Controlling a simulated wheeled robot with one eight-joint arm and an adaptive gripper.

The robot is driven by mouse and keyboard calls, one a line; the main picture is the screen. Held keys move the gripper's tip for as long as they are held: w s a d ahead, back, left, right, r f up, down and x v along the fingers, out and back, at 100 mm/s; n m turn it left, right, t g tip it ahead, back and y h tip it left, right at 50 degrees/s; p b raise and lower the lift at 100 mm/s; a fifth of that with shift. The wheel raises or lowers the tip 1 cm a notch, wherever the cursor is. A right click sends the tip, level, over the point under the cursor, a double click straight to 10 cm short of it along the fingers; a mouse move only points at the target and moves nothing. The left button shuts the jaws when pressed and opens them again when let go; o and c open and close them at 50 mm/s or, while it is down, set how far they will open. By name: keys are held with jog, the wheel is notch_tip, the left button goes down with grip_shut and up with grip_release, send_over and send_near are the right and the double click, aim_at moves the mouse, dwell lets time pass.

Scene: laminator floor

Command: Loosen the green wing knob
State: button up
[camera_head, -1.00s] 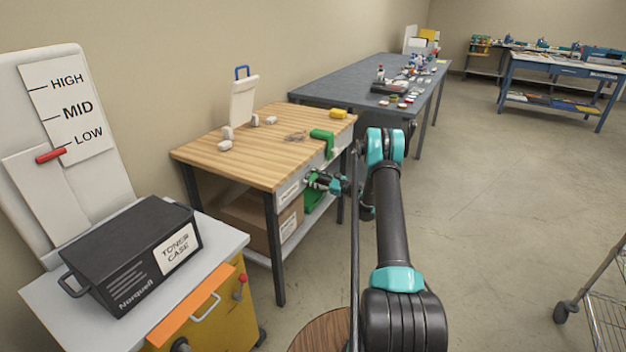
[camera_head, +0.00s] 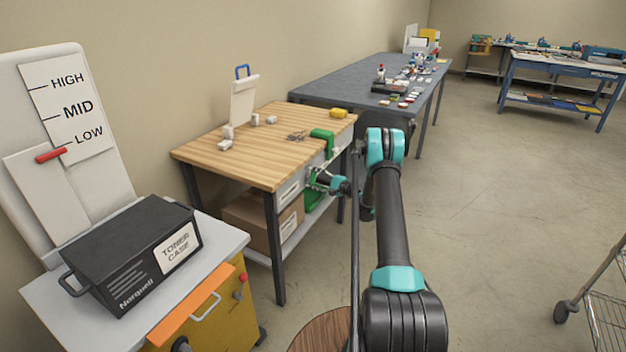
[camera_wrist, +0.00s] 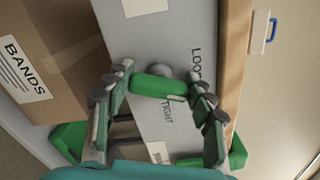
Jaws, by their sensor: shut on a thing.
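The green wing knob (camera_wrist: 158,86) is a rounded bar on a round grey stem, in front of a light grey panel (camera_wrist: 180,50). The panel bears the words "TIGHT" and, partly hidden, "LOO...". My gripper (camera_wrist: 162,78) has one finger at each end of the knob and is shut on it. In the head view my gripper (camera_head: 318,180) is small at the front edge of the wooden bench (camera_head: 230,160), and the knob cannot be made out there. A green clamp (camera_head: 323,137) grips the bench edge just above; green parts also show behind my fingers in the wrist view (camera_wrist: 237,152).
A cardboard box labelled "BANDS" (camera_wrist: 55,55) sits beside the panel, on the bench's lower shelf. A toner case (camera_head: 135,255) stands on a cart at the left. A wire trolley (camera_head: 605,300) is at the far right. The floor between is clear.

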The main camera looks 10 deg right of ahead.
jog(key=shift+f+n, duration=0.1)
jog(key=shift+n, duration=2.2)
jog(key=o, duration=1.2)
jog(key=v, duration=1.2)
